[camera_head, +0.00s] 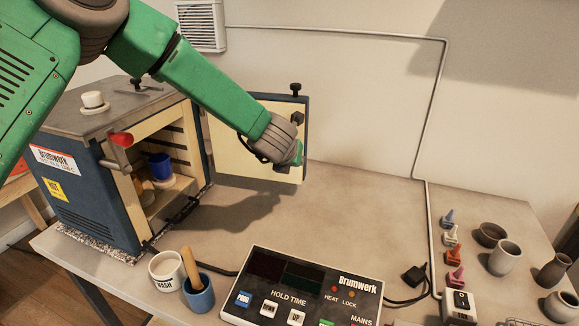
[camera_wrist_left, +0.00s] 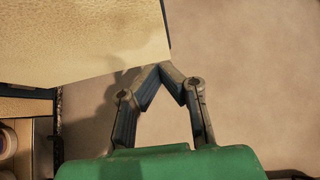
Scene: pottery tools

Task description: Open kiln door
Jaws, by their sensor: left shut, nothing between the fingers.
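The kiln (camera_head: 85,195) is a dark blue box with a grey top at the left of the table. Its door (camera_head: 240,150) stands swung wide open behind and right of the chamber, cream inner face showing. The chamber front is uncovered. My left gripper (camera_head: 298,157) is in front of the door's inner face near its free edge. In the left wrist view its fingers (camera_wrist_left: 161,68) meet at the tips, shut and empty, beside the edge of the door (camera_wrist_left: 80,40). I cannot tell whether they touch it. My right gripper is in neither view.
A blue cup (camera_head: 159,166) sits inside the kiln. A red-tipped lever (camera_head: 121,139) projects at its front. The wash pot (camera_head: 165,272), blue mortar (camera_head: 199,296) and control panel (camera_head: 300,290) stand in front. Small bottles and pots (camera_head: 505,257) are at right. The middle table is clear.

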